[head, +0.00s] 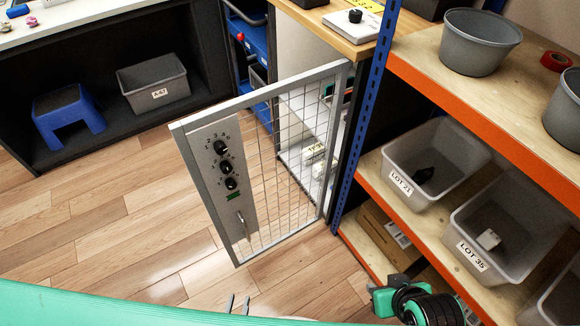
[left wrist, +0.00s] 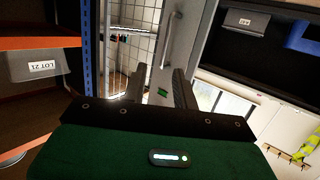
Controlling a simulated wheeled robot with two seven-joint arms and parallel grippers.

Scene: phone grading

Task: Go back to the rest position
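My left gripper (head: 238,304) shows at the bottom of the head view as two thin grey fingertips, apart with nothing between them. In the left wrist view the two dark fingers of my left gripper (left wrist: 158,90) are also spread apart and empty. Beyond them is the wire-mesh door (left wrist: 130,50) with its handle; I see no contact. A green and black part of my right arm (head: 412,302) shows at the bottom right of the head view, by the shelf. Its fingers are not clearly visible.
The mesh door (head: 285,165) stands open into the room, with three dials and a handle. A shelf rack (head: 500,95) with grey bins (head: 425,165) is at right. A blue stool (head: 68,118) and a grey bin (head: 153,82) sit under the left counter. The wooden floor (head: 110,225) is clear.

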